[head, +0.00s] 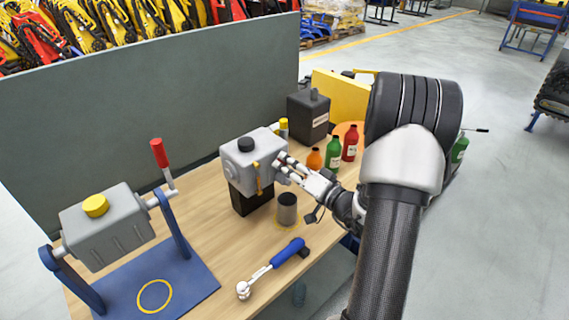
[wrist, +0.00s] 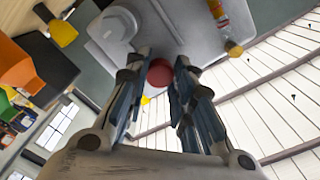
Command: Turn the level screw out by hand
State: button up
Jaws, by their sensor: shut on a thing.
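A grey gear housing (head: 246,163) stands on a black block (head: 248,199) on the bench, with a dark round cap (head: 245,144) on it. It also fills the top of the wrist view (wrist: 165,25). A small red round screw head (wrist: 160,73), which looks like the level screw, sits on its side. My gripper (head: 287,163) is at the right side of the housing. In the wrist view its fingertips (wrist: 161,68) are closed around the red head. How far the screw is out of the housing is hidden.
A dark cup (head: 287,209) stands in front of the housing, with a blue-handled ratchet (head: 272,268) nearer. Orange (head: 314,160), green (head: 333,153) and red (head: 350,143) bottles stand behind my gripper. A second housing (head: 107,232) hangs in a blue stand at left.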

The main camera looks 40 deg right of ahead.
jog(key=n, duration=0.4)
jog(key=shift+r+n, duration=0.1)
jog(key=shift+n, duration=0.3)
jog(key=n, duration=0.5)
jog(key=o, duration=0.9)
